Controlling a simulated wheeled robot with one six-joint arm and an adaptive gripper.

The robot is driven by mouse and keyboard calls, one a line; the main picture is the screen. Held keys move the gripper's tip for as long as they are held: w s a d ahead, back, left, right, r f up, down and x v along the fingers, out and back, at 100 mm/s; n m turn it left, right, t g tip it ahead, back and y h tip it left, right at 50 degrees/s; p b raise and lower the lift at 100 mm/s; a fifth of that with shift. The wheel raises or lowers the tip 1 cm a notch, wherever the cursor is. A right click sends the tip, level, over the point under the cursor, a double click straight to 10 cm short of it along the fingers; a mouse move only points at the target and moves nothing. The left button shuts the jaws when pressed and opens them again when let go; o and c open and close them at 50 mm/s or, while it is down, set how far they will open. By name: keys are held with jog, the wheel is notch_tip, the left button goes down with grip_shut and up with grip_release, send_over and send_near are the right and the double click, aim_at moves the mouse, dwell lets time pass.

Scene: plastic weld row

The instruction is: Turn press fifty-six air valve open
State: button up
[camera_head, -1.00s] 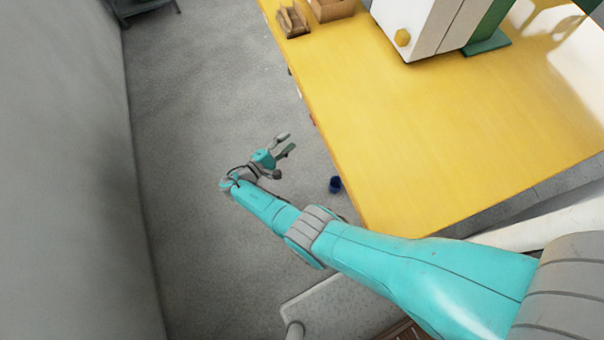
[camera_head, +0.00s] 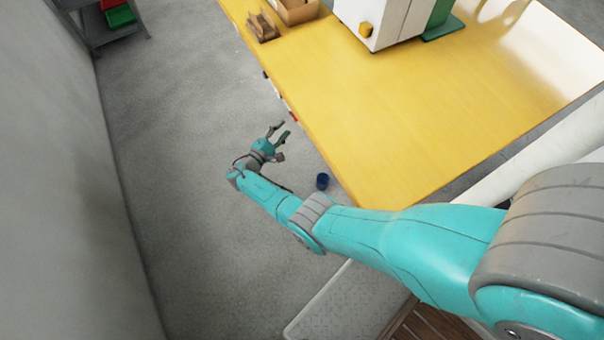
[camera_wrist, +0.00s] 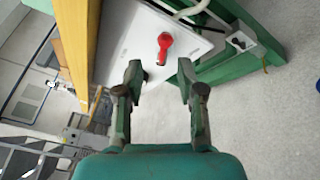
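A red lever handle (camera_wrist: 165,46) sits on a white panel (camera_wrist: 128,42) in the wrist view, and it looks like the air valve. I cannot read any number on it. My gripper (camera_wrist: 160,76) is open and empty, with its two fingers apart and the red handle beyond the gap between their tips. I cannot see contact between them. In the head view my gripper (camera_head: 279,135) hangs over the grey floor just left of the yellow table's edge. Small red and white parts (camera_head: 293,116) show on that table edge near the fingers.
The yellow table (camera_head: 400,110) carries a white machine with a yellow knob (camera_head: 366,29) and a cardboard box (camera_head: 297,12). A dark blue cup-like object (camera_head: 323,181) is near the table's lower corner. A shelf with green and red bins (camera_head: 119,15) stands far left. Floor left is clear.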

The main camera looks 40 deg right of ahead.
jog(key=d, duration=0.4)
jog(key=w+d, duration=0.1)
jog(key=d, duration=0.1)
jog(key=n+g+y, duration=0.3)
jog(key=n+y, duration=0.1)
jog(key=n, duration=0.4)
send_near(294, 117)
jog(key=w+a+r, duration=0.1)
jog(key=w, duration=0.2)
jog(key=s+a+f+m+t+y, duration=0.2)
jog(key=s+a+f+t+y, duration=0.15)
jog(key=s+f, duration=0.95)
jog(key=s+a+f+m+t+y, duration=0.1)
jog(key=s+a+y, duration=0.1)
jog(key=s, duration=0.5)
jog(key=s+a+f+m+t+y, duration=0.1)
jog(key=s+a+f+t+y, duration=0.1)
jog(key=s, duration=0.4)
jog(key=shift+s+a+f+m+y, duration=0.25)
jog(key=shift+s+a+m+y, duration=0.15)
jog(key=shift+a, duration=0.4)
